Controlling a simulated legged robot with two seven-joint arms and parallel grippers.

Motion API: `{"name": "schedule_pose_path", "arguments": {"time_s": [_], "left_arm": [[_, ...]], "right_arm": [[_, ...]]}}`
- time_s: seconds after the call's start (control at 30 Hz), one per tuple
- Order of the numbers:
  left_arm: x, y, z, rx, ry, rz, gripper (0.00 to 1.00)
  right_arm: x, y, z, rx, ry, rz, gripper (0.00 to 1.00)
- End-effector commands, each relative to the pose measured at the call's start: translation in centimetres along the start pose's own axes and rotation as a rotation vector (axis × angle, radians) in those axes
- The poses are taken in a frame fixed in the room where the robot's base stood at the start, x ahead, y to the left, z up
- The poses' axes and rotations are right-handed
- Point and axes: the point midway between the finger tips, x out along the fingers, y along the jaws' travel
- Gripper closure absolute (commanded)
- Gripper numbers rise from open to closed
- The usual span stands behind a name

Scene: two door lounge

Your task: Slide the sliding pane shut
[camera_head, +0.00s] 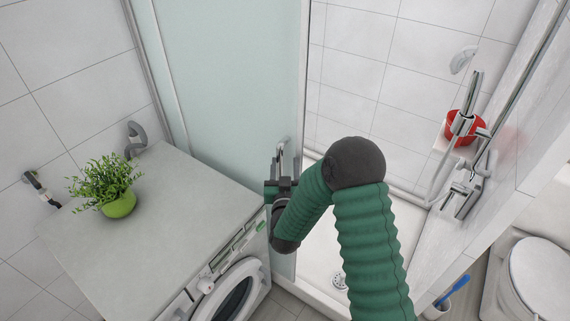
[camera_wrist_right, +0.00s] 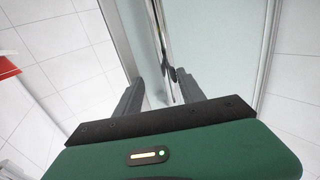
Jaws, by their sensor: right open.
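The sliding pane (camera_head: 235,90) is a tall frosted pale-green glass panel in the head view. It stands behind the washing machine, with an open gap to its right into the shower. A slim metal handle (camera_head: 282,150) is near its right edge and also shows in the wrist view (camera_wrist_right: 173,78). My right gripper (camera_head: 285,165) is at the handle, its fingers open. In the wrist view its two fingers (camera_wrist_right: 160,78) lie either side of the metal edge strip and handle; I cannot tell whether they touch. My left gripper is not in view.
A washing machine (camera_head: 165,200) with a potted plant (camera_head: 118,204) on top stands close to the left of my right arm. The white shower tray (camera_head: 315,255) lies right of the pane. Shower fittings (camera_head: 465,185), a red bowl (camera_head: 452,128) and a toilet (camera_head: 540,275) are at the right.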

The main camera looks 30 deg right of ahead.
Motion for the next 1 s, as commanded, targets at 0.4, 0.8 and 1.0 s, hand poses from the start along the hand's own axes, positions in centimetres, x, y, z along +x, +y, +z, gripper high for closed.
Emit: {"name": "schedule_pose_path", "arguments": {"time_s": [0.4,0.8,1.0], "left_arm": [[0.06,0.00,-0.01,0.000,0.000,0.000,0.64],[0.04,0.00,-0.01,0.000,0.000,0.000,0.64],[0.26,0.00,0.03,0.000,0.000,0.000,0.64]], "right_arm": [[0.30,0.93,0.03,-0.006,0.002,0.028,0.76],[0.22,0.84,-0.11,-0.006,0.005,0.027,1.00],[0.55,1.39,-0.16,-0.007,0.008,0.028,1.00]]}}
